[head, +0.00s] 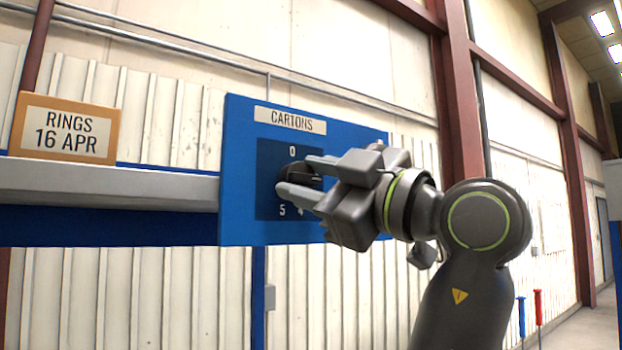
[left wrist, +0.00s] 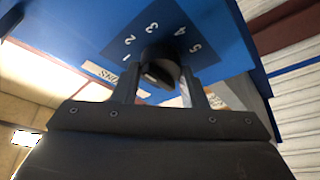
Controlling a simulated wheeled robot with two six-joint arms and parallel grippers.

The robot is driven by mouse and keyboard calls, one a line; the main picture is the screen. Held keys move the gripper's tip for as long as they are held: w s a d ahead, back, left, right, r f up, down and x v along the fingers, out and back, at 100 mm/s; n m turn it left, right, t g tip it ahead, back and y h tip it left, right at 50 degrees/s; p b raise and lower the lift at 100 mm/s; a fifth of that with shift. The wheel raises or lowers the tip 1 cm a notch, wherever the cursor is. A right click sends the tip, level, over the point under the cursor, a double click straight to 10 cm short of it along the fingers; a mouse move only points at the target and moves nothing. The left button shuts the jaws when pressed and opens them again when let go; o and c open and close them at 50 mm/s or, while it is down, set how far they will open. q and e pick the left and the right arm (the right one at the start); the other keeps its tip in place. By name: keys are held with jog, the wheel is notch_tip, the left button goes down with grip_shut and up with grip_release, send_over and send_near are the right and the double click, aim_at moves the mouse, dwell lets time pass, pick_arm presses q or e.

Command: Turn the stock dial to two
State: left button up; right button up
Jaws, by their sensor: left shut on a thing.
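The stock dial (head: 296,180) is a black round knob on a dark blue square, on a blue board (head: 238,150) labelled CARTONS. In the head view 0 shows above the knob and 5 and 4 below it; my gripper hides the right-hand side. My left gripper (head: 299,174) is shut on the knob, one finger above and one below. In the left wrist view the knob (left wrist: 160,68) sits between the two fingers (left wrist: 161,86), and the numerals 1 to 5 arc around it. I cannot tell which numeral the knob points to. My right gripper is not in view.
A grey shelf (head: 110,183) runs left from the board and holds an orange-framed sign (head: 66,130) reading RINGS 16 APR. A red steel column (head: 463,90) and a pale corrugated wall stand behind. Open floor shows at the far right.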

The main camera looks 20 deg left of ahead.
pick_arm(q)
jog(key=shift+r+n+g, duration=0.1)
jog(key=shift+n+g, duration=0.5)
jog(key=shift+n, duration=0.8)
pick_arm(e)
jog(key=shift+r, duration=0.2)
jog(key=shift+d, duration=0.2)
pick_arm(q)
jog(key=o, duration=1)
jog(key=shift+c, duration=0.2)
